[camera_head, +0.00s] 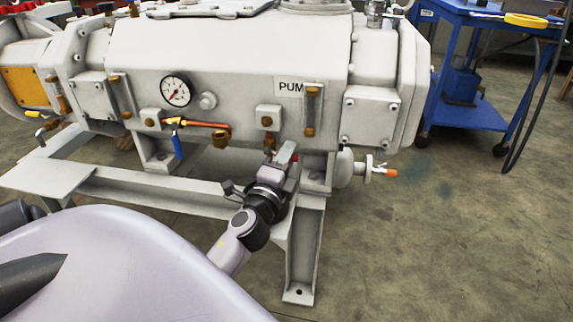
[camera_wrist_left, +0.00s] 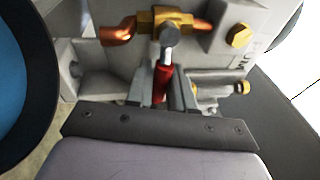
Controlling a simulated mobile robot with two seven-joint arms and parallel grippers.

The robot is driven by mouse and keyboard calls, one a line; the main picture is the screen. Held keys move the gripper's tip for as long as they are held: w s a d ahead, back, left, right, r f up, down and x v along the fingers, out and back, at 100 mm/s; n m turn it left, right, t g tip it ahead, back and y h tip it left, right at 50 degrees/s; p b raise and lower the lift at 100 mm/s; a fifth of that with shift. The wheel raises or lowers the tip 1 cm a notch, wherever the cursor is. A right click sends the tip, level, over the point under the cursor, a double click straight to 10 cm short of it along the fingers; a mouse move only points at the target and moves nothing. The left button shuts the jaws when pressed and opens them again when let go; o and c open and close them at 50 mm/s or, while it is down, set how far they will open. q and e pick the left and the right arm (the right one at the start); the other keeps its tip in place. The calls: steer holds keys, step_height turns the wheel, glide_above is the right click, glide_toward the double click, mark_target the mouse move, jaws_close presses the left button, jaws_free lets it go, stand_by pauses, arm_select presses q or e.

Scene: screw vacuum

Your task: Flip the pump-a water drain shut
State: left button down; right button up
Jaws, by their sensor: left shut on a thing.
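The pump (camera_head: 230,65) is a large light grey machine with a "PUM" label partly readable on its front. My left gripper (camera_head: 284,157) is at its lower front, below the label, at the right part of the body. In the left wrist view, the water drain valve has a brass body (camera_wrist_left: 172,20) with a copper pipe, and a red handle (camera_wrist_left: 162,82) runs from it toward the gripper. My left gripper (camera_wrist_left: 167,92) is shut on this red handle, with a finger on each side. In the head view the gripper mostly hides the drain. My right gripper is not in view.
A brass valve with a blue handle (camera_head: 177,146) hanging down and a pressure gauge (camera_head: 176,91) are left of the gripper. The grey frame (camera_head: 305,260) stands below. A blue cart (camera_head: 470,112) is at the right. The floor (camera_head: 450,240) is clear there.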

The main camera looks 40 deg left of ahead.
arm_select(q)
steer(key=shift+n, duration=0.5)
steer(key=shift+r, duration=0.15)
steer(key=c, duration=1.1)
jaws_free()
